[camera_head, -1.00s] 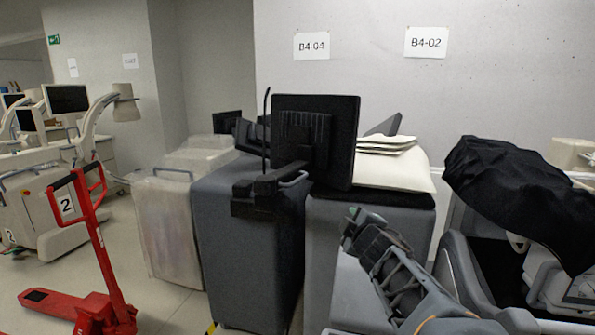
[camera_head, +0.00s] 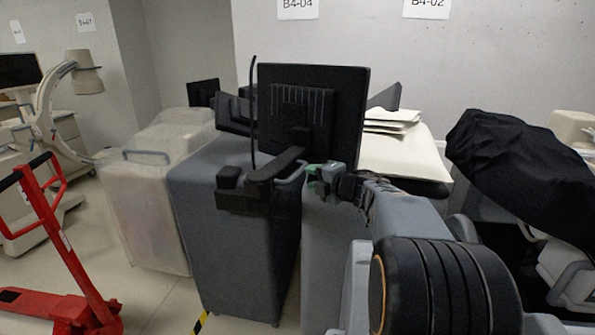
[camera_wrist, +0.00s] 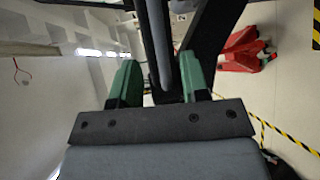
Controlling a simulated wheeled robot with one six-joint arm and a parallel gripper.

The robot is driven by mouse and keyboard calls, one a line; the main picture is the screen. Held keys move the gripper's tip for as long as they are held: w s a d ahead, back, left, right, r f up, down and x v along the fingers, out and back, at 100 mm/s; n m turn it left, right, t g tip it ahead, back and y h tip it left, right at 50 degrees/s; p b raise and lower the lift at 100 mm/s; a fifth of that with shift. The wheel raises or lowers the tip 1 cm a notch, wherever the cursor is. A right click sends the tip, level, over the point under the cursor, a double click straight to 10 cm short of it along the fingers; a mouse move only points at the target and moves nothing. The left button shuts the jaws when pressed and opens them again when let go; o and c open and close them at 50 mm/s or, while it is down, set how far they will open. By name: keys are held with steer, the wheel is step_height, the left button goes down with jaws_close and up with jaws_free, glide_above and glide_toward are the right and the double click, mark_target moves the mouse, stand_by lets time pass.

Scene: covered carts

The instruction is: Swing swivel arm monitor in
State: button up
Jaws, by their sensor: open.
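The black monitor (camera_head: 345,110) stands with its ribbed back towards me, above the grey covered cart (camera_head: 236,235). Its dark swivel arm (camera_head: 262,178) reaches out to the left below the screen. A grey handle (camera_head: 292,174) curves beside the arm. My gripper (camera_head: 314,173) is just right of this handle, below the monitor. In the wrist view, its green fingers (camera_wrist: 158,62) are apart, with a grey bar (camera_wrist: 156,30), seemingly the handle, running between them. I cannot tell whether either finger touches it.
A red pallet jack (camera_head: 55,250) stands at the left on the floor. A translucent covered cart (camera_head: 150,215) is left of the grey one. White folded sheets (camera_head: 395,150) lie behind my arm. A black-draped machine (camera_head: 520,165) is at the right.

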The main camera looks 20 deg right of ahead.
mark_target(300, 174)
steer(key=p+x, duration=0.1)
steer(key=x, duration=0.5)
steer(key=shift+w+a+f, duration=0.1)
steer(key=shift+w+a, duration=0.05)
steer(key=shift+w, duration=0.15)
steer(key=shift+c, duration=0.3)
jaws_close()
steer(key=shift+a, duration=0.1)
